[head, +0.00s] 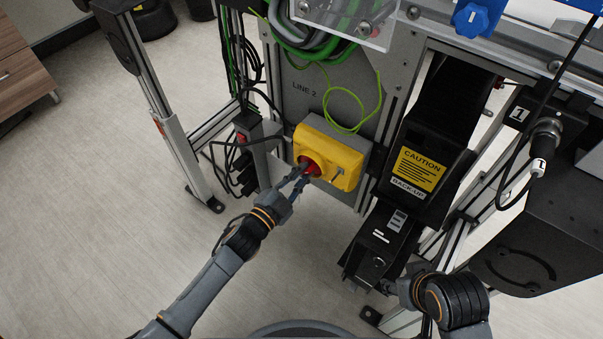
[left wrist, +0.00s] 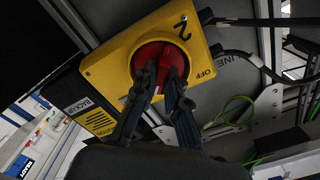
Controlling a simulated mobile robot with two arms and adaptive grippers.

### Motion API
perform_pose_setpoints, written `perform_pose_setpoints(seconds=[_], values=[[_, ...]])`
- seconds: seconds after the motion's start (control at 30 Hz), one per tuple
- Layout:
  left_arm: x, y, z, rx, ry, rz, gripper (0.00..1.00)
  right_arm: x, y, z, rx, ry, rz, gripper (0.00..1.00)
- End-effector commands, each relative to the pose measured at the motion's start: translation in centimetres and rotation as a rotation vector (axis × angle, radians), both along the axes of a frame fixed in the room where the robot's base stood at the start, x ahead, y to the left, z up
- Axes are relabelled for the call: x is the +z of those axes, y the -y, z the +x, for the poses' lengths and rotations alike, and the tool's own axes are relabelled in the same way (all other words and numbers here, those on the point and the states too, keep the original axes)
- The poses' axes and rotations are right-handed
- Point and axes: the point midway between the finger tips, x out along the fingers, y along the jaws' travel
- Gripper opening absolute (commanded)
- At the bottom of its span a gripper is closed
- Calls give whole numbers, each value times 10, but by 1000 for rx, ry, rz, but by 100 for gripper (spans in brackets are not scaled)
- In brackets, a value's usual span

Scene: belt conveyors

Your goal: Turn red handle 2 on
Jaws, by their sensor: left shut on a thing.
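The red handle (head: 314,169) is a round rotary knob on a yellow switch box (head: 343,157), mounted on a grey panel marked "LINE 2". In the left wrist view the red handle (left wrist: 148,52) sits on the yellow face, with a "2" and the word "OFF" beside it. My left gripper (head: 303,174) is shut on the handle; in the left wrist view its dark fingers (left wrist: 160,76) lie on either side of the grip and cover part of it. My right gripper (head: 389,287) is low at the right, by a black unit, and its fingers are unclear.
A black housing with a yellow "CAUTION" label (head: 418,168) stands right of the switch box. Green cables (head: 318,45) hang above it. A power strip with a red switch (head: 241,137) and black cables are at its left. Open floor (head: 90,200) lies to the left.

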Motion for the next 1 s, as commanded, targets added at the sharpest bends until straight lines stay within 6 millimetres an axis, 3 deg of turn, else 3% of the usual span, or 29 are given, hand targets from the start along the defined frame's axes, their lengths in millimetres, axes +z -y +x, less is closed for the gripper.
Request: perform_pose_setpoints(seconds=[0.07, 0.1, 0.2, 0.63, 1.0], values=[[0, 0, 0, -1, 2, 2, 0, 0, 0, 0, 0, 0, 0, 40], [0, 0, 0, -1, 1, 3, 14, 0, 0, 0, 0, 0, 0, 40], [0, 0, 0, -1, 1, 2, 34, 0, 0, 0, 0, 0, 0, 40], [-1, -6, -8, 0, -1, 1, 35, 0, 0, 0, 0, 1, 1, 40], [-2, -49, -69, 0, -3, 2, 35, 0, 0, 0, 0, 1, 1, 40]])
